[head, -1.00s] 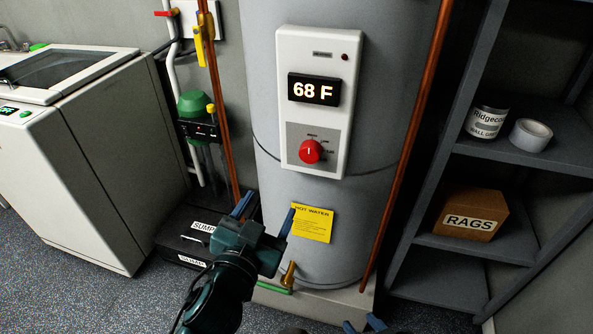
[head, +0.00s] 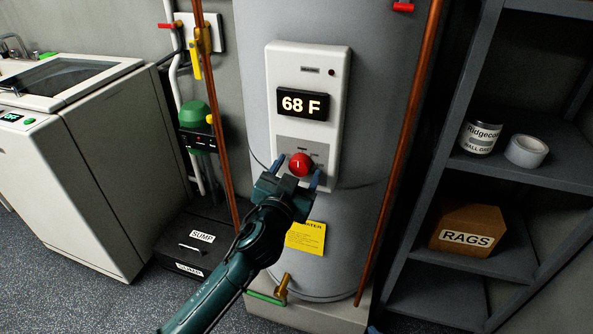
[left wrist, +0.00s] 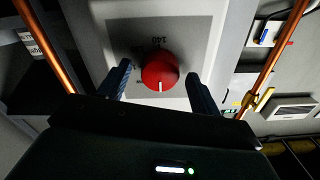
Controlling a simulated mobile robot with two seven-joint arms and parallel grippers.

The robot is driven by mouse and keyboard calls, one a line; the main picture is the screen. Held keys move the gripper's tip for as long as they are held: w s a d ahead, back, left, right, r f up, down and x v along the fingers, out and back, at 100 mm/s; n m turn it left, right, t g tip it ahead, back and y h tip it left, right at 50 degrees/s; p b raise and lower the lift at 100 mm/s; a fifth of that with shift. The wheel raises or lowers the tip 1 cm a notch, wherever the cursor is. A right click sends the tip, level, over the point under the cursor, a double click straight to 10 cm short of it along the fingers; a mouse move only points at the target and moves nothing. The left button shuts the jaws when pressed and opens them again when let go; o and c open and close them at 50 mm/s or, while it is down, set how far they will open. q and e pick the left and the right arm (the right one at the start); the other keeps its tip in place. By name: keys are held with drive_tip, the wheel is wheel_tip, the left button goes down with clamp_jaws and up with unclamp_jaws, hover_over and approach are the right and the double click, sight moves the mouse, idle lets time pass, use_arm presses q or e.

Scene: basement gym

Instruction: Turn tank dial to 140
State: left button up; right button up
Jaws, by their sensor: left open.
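The tank (head: 365,110) is a tall grey cylinder with a white control panel (head: 333,70) on its front. The panel's display (head: 303,104) reads 68 F. Below it is the red tank dial (head: 301,164), with a white pointer mark. In the left wrist view the dial (left wrist: 160,72) sits between the two blue fingers, with a gap on each side, and a "140" mark shows on the plate above it. My left gripper (head: 297,171) is open in front of the dial, its fingertips to either side. The right gripper does not clearly show.
Copper pipes (head: 403,150) run up both sides of the tank. A grey shelf (head: 520,170) with a can, tape and a RAGS box (head: 466,230) stands at right. A white washer (head: 90,150) and a black sump box (head: 195,240) are at left.

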use_arm(q)
drive_tip(key=c, duration=1)
